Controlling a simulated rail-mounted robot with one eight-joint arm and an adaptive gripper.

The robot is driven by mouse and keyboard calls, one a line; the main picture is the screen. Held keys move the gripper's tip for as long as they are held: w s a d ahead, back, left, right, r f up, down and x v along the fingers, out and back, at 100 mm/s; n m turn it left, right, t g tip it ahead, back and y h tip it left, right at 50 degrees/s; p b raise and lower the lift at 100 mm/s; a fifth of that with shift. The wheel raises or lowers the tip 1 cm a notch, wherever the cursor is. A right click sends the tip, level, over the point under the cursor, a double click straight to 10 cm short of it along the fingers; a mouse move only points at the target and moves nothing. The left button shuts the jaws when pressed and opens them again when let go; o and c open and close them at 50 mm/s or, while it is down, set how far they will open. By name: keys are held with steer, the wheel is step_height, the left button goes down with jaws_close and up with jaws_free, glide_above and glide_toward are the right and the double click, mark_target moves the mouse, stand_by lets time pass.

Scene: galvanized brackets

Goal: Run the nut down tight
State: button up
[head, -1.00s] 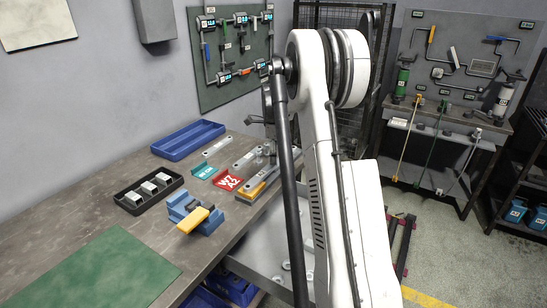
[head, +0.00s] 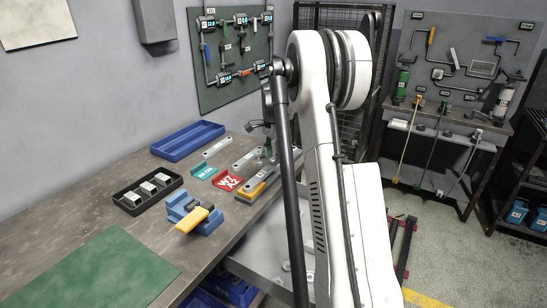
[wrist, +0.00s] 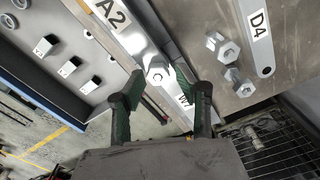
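My gripper (wrist: 160,74) has two dark green fingers spread apart. In the head view my gripper (head: 268,153) is small and partly hidden by my arm, over the brackets at the bench's far right edge.
Loose bolts (wrist: 222,47) and a bracket marked D4 (wrist: 262,42) lie right of the nut. In the head view, a blue tray (head: 165,150), a black tray (head: 120,199) of metal blocks and a blue vise-like fixture (head: 210,224) stand on the bench (head: 85,212).

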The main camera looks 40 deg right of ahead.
steer(key=n, duration=0.5)
steer(key=shift+n+b, duration=0.3)
steer(key=shift+b, duration=0.05)
steer(key=shift+n+b, duration=0.3)
steer(key=shift+n, duration=2.5)
jaws_close()
